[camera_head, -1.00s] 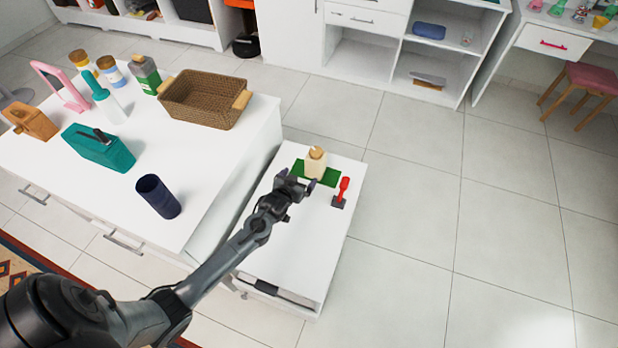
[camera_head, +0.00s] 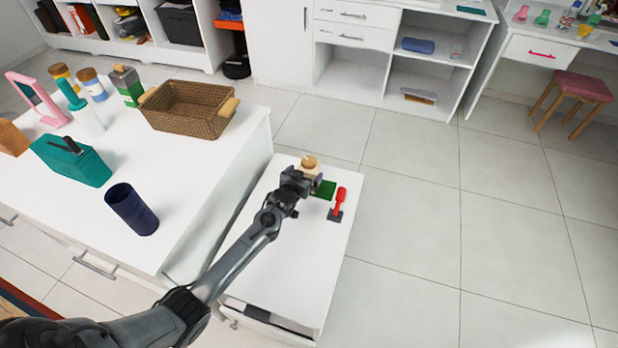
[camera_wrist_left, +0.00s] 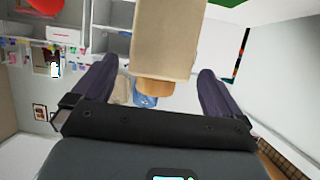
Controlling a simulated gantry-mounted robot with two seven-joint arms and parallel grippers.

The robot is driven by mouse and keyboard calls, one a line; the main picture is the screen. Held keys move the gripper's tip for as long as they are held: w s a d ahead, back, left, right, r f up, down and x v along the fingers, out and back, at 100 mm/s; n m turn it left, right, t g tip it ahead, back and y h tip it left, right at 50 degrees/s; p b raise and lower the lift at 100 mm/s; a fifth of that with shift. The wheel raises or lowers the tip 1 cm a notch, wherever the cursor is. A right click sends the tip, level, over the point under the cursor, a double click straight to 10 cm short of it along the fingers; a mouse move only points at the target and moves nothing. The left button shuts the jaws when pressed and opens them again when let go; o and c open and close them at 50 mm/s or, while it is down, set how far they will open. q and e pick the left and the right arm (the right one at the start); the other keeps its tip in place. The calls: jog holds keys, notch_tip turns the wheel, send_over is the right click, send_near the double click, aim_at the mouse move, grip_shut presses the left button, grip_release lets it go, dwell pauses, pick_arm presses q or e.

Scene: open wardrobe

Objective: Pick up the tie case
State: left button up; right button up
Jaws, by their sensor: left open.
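I cannot tell for sure which thing is the tie case. A beige bottle with a round wooden cap (camera_head: 309,162) stands on a green mat (camera_head: 326,190) on the low white cabinet. My left gripper (camera_head: 302,180) is at this bottle and hides most of its body in the head view. In the left wrist view the beige bottle (camera_wrist_left: 168,40) appears upside down between the two open fingers, with space on both sides. A dark navy cylinder (camera_head: 132,210) stands on the larger white cabinet. My right gripper is not in view.
A red-handled item (camera_head: 339,202) stands just right of the green mat. The large white cabinet at left holds a wicker basket (camera_head: 190,110), a teal box (camera_head: 70,160) and several bottles. A blue item (camera_head: 418,46) lies on a back shelf.

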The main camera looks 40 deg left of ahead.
pick_arm(q)
jog(key=shift+w+a+f+b, duration=0.1)
jog(key=shift+w+f+b, duration=0.15)
jog(key=shift+w+b, duration=0.1)
jog(key=b+x, duration=0.2)
jog(key=x, duration=0.1)
jog(key=shift+w+r, duration=0.15)
jog(key=shift+w, duration=0.05)
jog(key=shift+w+a, duration=0.2)
jog(key=shift+w, duration=0.25)
jog(key=shift+s, duration=0.1)
jog(key=shift+c, duration=0.2)
jog(key=c, duration=1.1)
